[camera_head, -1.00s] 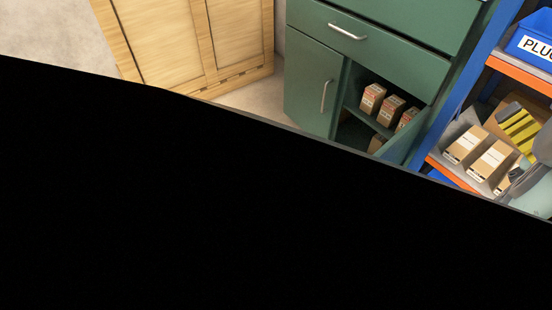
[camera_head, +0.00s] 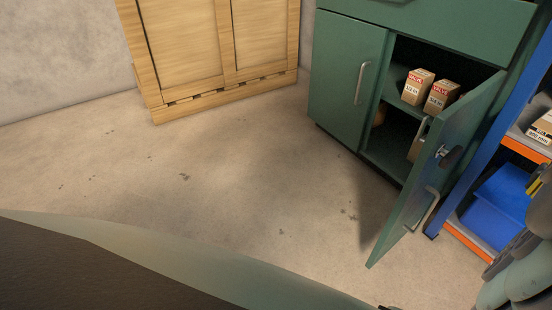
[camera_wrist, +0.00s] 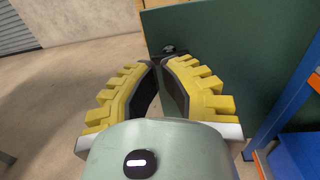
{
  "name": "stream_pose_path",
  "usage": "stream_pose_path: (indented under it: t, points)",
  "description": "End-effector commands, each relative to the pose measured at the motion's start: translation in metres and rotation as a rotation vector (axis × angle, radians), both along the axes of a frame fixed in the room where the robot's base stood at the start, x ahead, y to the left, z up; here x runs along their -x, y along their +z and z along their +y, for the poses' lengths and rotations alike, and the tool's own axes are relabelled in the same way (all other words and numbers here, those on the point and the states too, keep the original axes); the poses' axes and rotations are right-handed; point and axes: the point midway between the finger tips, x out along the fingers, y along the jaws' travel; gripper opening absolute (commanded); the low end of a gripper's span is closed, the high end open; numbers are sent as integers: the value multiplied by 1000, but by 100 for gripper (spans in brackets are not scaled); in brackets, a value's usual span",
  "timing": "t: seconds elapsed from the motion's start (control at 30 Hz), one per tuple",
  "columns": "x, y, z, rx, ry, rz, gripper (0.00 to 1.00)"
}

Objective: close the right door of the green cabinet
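The green cabinet (camera_head: 345,78) stands at the top right of the head view. Its right door (camera_head: 405,215) is swung wide open towards me, with a bar handle (camera_head: 424,211) and a dark latch-like part (camera_head: 449,157) on it. In the wrist view the door is the green panel (camera_wrist: 235,50) ahead, and the dark part (camera_wrist: 172,49) shows just beyond the fingertips. My gripper (camera_wrist: 161,64) has yellow ribbed fingers, slightly apart with nothing seen between them. At the head view's right edge it is only partly visible, right of the door. I cannot tell whether it touches the door.
Cartons (camera_head: 418,87) stand on the cabinet's shelf. The left door (camera_head: 346,80) is shut. A blue-framed rack (camera_head: 489,130) with a blue bin (camera_head: 497,208) stands close on the right. A wooden crate (camera_head: 180,50) is at the back left. The floor between is clear.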

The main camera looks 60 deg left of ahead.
Motion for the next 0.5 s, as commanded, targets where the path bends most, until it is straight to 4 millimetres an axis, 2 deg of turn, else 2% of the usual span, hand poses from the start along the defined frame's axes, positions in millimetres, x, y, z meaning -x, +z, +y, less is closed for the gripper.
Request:
stream_pose_path:
  t: [0.03, 0.5]
  points:
    - [-1, -4, 0, 3, 0, -6, 0]
    - [-3, 7, 15, -3, -3, -7, 0]
